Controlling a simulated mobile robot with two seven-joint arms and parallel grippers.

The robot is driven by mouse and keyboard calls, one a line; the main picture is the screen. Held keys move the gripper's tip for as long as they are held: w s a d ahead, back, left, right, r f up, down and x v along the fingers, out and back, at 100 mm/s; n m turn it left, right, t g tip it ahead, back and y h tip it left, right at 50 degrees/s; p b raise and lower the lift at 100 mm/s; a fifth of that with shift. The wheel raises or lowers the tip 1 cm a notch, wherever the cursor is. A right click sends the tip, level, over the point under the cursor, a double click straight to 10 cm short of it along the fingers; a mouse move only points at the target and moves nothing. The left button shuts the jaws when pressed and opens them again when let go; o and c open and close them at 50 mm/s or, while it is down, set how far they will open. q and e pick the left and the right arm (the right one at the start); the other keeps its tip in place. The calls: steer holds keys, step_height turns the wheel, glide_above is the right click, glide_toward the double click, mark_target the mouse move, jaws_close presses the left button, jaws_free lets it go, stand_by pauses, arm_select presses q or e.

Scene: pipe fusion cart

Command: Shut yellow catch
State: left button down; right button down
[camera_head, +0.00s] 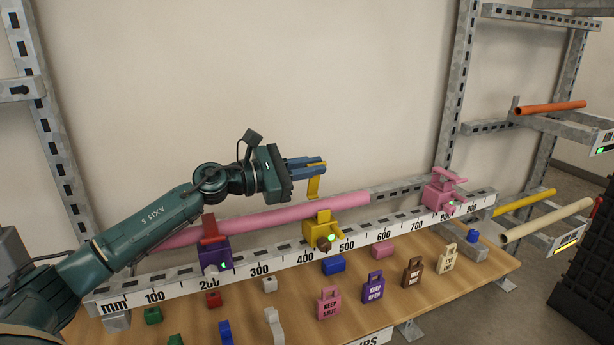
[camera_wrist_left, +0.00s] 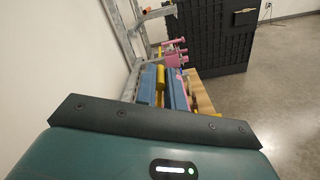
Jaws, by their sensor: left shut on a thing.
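The yellow catch (camera_head: 322,229) sits on the ruled rail near the 400 to 500 marks, beside the pink pipe (camera_head: 284,215). Its yellow lever (camera_head: 313,188) stands up above the body. My left gripper (camera_head: 317,165) is shut on the upper end of this lever, above the catch. In the left wrist view yellow (camera_wrist_left: 160,84) shows between the two blue fingers. The joint between lever and body is hard to make out. My right gripper is out of view.
A purple catch (camera_head: 215,255) with a red lever stands left on the rail, a pink catch (camera_head: 443,197) right. Below, the wooden bench (camera_head: 350,300) holds coloured blocks and tags, including a purple "keep open" tag (camera_head: 373,289). The wall behind is bare.

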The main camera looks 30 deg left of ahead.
arm_select(q)
steer(key=shift+s+d+f+m+b, duration=0.15)
steer(key=shift+s+d+m+b, duration=0.15)
steer(key=shift+m, duration=0.2)
steer(key=c, duration=1.5)
jaws_free()
